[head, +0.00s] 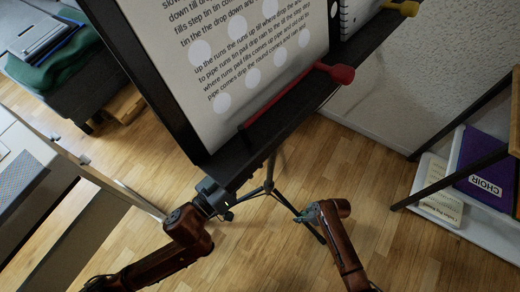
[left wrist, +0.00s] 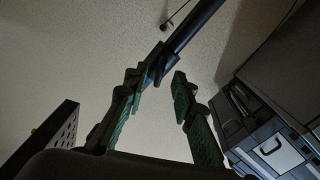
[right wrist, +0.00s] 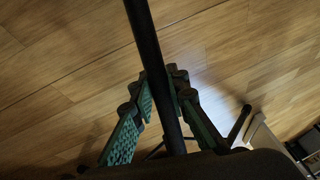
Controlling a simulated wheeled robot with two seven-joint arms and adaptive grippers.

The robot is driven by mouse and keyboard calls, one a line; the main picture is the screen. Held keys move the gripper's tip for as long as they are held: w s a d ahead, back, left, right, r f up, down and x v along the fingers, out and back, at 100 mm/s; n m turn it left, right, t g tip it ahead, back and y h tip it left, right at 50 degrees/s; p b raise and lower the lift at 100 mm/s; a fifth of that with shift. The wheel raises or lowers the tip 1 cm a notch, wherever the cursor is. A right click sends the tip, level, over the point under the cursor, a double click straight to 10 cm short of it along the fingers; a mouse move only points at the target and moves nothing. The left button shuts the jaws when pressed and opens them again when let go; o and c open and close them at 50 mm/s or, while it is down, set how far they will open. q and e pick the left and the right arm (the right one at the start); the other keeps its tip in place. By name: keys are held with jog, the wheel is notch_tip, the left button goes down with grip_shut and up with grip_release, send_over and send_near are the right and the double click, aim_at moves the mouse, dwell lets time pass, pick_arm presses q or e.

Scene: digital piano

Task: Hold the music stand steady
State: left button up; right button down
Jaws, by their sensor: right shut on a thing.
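The black music stand (head: 218,165) fills the top middle of the head view, its desk tilted and holding a large printed sheet (head: 240,60). Its tripod (head: 268,187) shows below on the floor. My right gripper (head: 305,215) is low, by the stand's lower part. In the right wrist view, its fingers are shut on a black tube (right wrist: 150,50) of the stand. My left gripper (head: 216,196) is near the desk's lower corner. In the left wrist view its green-padded fingers (left wrist: 158,100) are apart, with a dark tube (left wrist: 190,30) beyond them. Whether it touches the stand is unclear.
A shelf with a purple choir folder (head: 482,172) stands at right. A bench with green cloth (head: 62,62) is at upper left. Wooden floor lies open below.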

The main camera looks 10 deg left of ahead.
pick_arm(q)
jog(key=shift+x, duration=1.15)
jog(key=shift+c, duration=0.4)
grip_shut()
